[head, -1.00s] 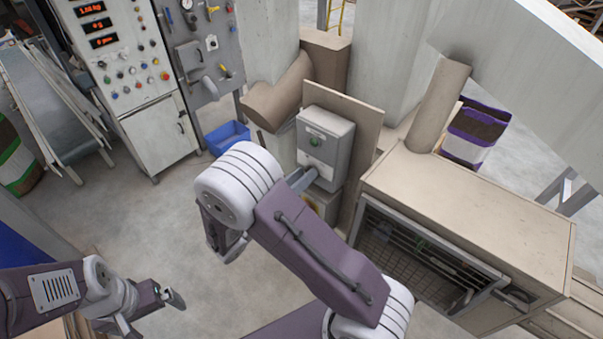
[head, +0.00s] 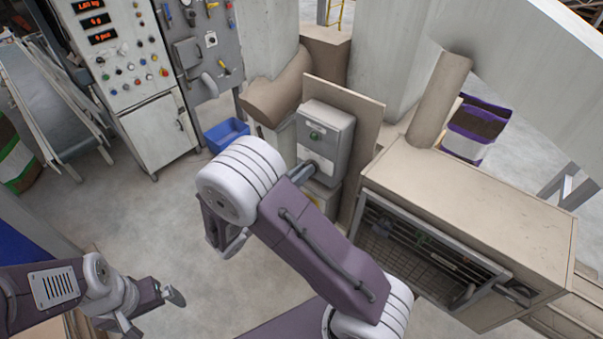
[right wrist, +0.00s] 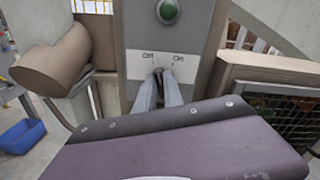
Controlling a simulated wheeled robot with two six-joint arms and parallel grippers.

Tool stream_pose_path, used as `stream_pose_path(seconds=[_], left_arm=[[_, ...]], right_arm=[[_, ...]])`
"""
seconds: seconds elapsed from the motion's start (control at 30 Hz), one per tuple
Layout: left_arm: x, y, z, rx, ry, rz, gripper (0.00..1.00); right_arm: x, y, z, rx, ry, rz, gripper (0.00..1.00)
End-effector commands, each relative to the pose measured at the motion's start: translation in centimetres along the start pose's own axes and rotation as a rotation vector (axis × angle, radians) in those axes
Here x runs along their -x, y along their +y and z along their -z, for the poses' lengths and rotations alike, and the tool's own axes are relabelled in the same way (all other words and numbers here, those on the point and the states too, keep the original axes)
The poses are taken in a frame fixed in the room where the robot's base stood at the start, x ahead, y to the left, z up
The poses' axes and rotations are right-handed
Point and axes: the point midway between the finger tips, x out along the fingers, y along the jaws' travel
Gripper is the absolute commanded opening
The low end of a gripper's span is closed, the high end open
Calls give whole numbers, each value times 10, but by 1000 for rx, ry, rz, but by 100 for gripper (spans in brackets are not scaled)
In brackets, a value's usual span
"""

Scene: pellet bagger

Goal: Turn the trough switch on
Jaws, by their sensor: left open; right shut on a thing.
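The trough switch box (head: 325,143) is a grey box with a green round lamp (right wrist: 168,11) and a white label strip, fixed to a beige panel. In the right wrist view the label reads "Off" at left and "On" at right. My right gripper (right wrist: 160,88) is at the lower middle of the label, shut on the switch handle, which the fingers mostly hide. It also shows in the head view (head: 314,168) against the box front. Which mark the handle points to I cannot tell. My left gripper (head: 174,298) is open and empty, low over the floor at left.
A beige trough housing with a barred opening (head: 425,250) stands right of the box. A brown pipe (head: 280,92) and a blue bin (head: 226,135) are on its left. A control cabinet (head: 160,130) stands further left. The floor between is clear.

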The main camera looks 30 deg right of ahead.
Motion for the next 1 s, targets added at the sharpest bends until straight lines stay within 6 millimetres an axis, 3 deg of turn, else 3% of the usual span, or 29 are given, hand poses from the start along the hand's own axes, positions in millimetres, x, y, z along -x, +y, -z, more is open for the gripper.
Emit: stream_pose_path(seconds=[0.6,1.0], left_arm=[[-42,-1,-4,0,0,0,98],[-61,-1,-6,0,0,0,98]], right_arm=[[0,-4,4,-566,-2,-1,0],[0,-6,3,-796,-3,-1,0]])
